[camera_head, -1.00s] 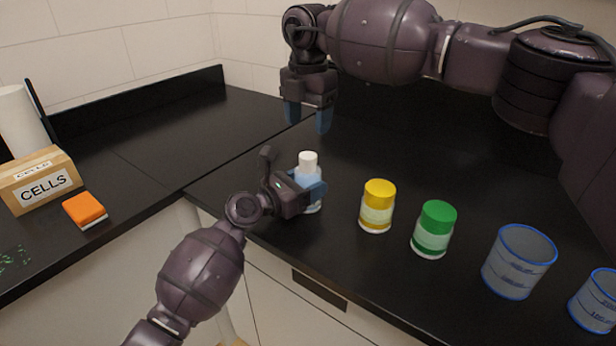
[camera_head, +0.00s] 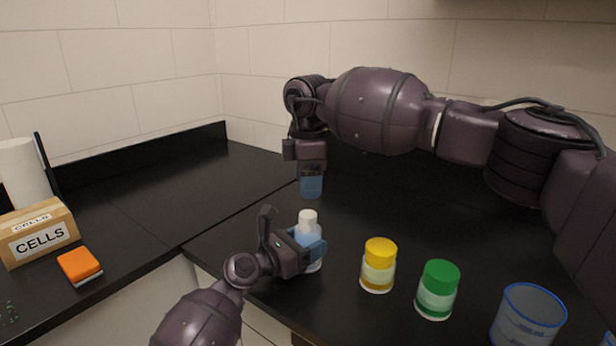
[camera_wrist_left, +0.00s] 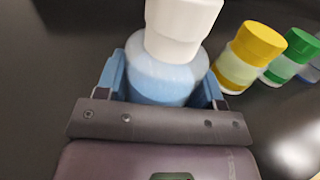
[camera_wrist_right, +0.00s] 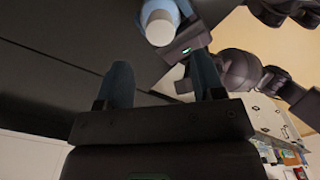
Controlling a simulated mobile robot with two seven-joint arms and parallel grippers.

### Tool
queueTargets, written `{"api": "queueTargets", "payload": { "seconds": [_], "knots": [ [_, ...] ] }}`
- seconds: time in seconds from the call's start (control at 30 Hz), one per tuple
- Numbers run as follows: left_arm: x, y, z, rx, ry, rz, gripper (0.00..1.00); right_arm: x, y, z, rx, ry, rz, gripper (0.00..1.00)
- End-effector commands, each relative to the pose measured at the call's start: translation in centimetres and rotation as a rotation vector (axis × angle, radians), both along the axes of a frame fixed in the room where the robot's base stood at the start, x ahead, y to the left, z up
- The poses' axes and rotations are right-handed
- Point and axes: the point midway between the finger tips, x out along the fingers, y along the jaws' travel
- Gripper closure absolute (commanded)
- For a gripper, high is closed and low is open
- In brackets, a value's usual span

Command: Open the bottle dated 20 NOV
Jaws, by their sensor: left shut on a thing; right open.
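A bottle with a white cap and pale blue body (camera_head: 308,228) stands upright on the black counter in the head view. My left gripper (camera_head: 312,252) is shut around its body, one finger on each side. The bottle's white cap (camera_wrist_left: 183,25) fills the top of the left wrist view. My right gripper (camera_head: 311,188) points down, open and empty, above and behind the bottle. In the right wrist view the white cap (camera_wrist_right: 160,30) lies beyond the open fingers. No date is readable on the bottle.
A yellow-capped jar (camera_head: 379,265) and a green-capped jar (camera_head: 437,290) stand right of the bottle. A blue-rimmed beaker (camera_head: 528,318) is further right.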

Motion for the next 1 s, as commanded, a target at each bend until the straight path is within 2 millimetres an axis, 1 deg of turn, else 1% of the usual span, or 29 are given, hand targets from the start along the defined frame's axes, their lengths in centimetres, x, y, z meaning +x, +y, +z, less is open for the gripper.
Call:
{"api": "queueTargets", "payload": {
  "seconds": [0.3, 0.5, 0.7, 0.93, 0.97, 1.0],
  "knots": [
    [0.0, 0.0, 0.0, 0.000, 0.000, 0.000, 1.00, -0.1, 0.0, -4.5, -0.001, 0.003, 0.002, 0.38],
    [0.0, 0.0, 0.0, 0.000, 0.000, 0.000, 1.00, 0.0, 0.0, -6.5, -0.001, 0.002, 0.002, 0.38],
    [0.0, 0.0, 0.0, 0.000, 0.000, 0.000, 1.00, 0.0, 0.0, -7.3, 0.000, 0.000, 0.002, 0.38],
    [0.0, 0.0, 0.0, 0.000, 0.000, 0.000, 1.00, 0.0, 0.0, -7.3, 0.000, 0.000, 0.002, 0.38],
    [0.0, 0.0, 0.0, 0.000, 0.000, 0.000, 1.00, 0.0, 0.0, -7.3, 0.000, 0.000, 0.002, 0.41],
    [0.0, 0.0, 0.0, 0.000, 0.000, 0.000, 1.00, 0.0, 0.0, -7.3, 0.000, 0.000, 0.002, 0.47]
  ]
}}
